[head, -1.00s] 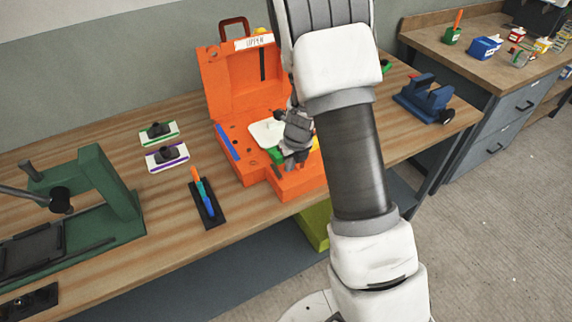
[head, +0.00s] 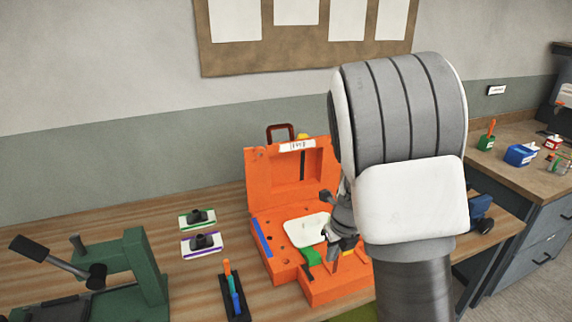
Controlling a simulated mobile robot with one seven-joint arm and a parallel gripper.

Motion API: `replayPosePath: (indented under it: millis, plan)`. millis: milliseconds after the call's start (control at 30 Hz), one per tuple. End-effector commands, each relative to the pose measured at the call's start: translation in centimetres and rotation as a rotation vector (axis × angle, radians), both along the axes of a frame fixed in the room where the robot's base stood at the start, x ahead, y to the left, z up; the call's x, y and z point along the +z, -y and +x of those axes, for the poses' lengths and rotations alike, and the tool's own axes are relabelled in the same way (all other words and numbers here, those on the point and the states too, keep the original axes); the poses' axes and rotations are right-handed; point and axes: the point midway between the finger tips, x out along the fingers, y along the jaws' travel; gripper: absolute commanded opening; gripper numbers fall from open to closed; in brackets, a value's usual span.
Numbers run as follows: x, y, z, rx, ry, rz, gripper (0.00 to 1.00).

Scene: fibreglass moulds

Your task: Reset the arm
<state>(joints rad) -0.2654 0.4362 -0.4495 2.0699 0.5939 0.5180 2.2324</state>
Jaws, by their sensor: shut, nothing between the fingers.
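My arm rises on the right of the head view, its thick white and grey elbow in front of the bench. My gripper (head: 338,254) is partly hidden behind the arm, above the front right part of the open orange case (head: 268,190). Its fingers are shut and look empty. A white piece (head: 306,230) and a green piece (head: 312,257) lie in the case just left of the gripper.
A green press (head: 140,265) stands at the left on the wooden bench. A blue device (head: 481,212) stands right of my arm. A pinboard (head: 300,50) hangs behind.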

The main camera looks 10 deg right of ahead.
Motion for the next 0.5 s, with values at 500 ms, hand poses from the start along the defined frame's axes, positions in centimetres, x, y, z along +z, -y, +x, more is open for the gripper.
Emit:
replayPosePath:
  millis: [500]
  plan:
    - [12.4,-3.8,-7.6,1.074,0.225,-0.191,0.0]
